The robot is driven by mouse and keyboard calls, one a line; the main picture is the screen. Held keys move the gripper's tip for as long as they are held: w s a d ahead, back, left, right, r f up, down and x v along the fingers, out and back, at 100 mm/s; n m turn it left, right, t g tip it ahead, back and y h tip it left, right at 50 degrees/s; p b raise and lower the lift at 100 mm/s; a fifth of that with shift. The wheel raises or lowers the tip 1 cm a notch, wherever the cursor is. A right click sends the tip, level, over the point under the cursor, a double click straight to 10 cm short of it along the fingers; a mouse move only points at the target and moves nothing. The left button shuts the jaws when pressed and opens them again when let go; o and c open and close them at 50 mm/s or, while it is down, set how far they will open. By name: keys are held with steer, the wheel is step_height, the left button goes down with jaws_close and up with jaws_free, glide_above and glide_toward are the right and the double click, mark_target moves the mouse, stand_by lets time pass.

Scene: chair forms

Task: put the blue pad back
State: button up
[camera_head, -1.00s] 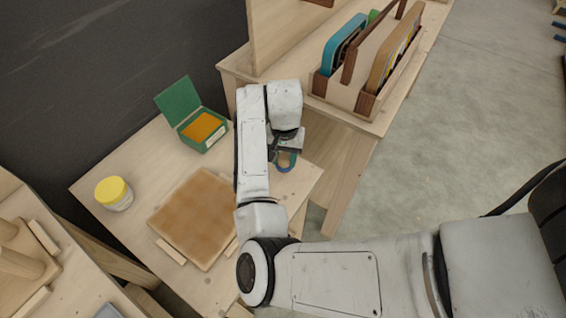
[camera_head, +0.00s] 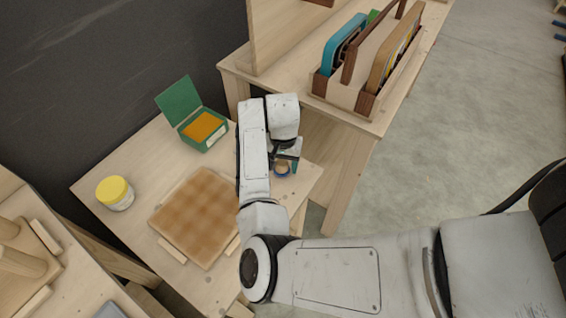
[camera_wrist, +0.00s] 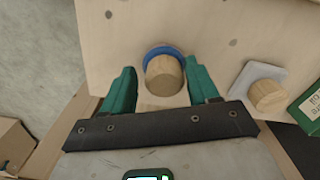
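The blue pad (camera_wrist: 150,52) is a round blue disc under an upright wooden knob (camera_wrist: 164,74), on the light wooden table near its edge. It also shows in the head view (camera_head: 281,172), partly hidden by my gripper. My gripper (camera_wrist: 162,78) is open, with one green finger on each side of the knob. I cannot tell whether the fingers touch it. In the head view, my gripper (camera_head: 287,160) is low over the pad at the table's right end.
A grey pad with a wooden knob (camera_wrist: 268,95) lies to the right in the wrist view. An open green box (camera_head: 190,136), a brown square board (camera_head: 195,215) and a yellow-lidded jar (camera_head: 115,193) share the table. A wooden caddy (camera_head: 345,95) stands on the higher bench.

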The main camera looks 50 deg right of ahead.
mark_target(284, 163)
steer(key=shift+o, duration=0.4)
step_height(284, 163, up, 12)
steer(key=s+d+n+h, duration=0.2)
steer(key=s+d+h, duration=0.1)
steer(key=s+d, duration=0.15)
steer(key=s+a+f+n+y, duration=0.1)
steer(key=s+a+f+n, duration=0.4)
steer(key=s+a, duration=0.2)
steer(key=s+a+f+n+t+y, duration=0.1)
steer(key=s+a+f+n, duration=0.4)
steer(key=s+a, duration=0.3)
steer(key=a+f, duration=0.1)
steer(key=a, duration=0.1)
steer(key=shift+s+a+f+n+y, duration=0.25)
steer(key=shift+s+a+n+y, duration=0.05)
steer(key=shift+a+n+y, duration=0.1)
steer(key=shift+d, duration=0.1)
stand_by(0.3)
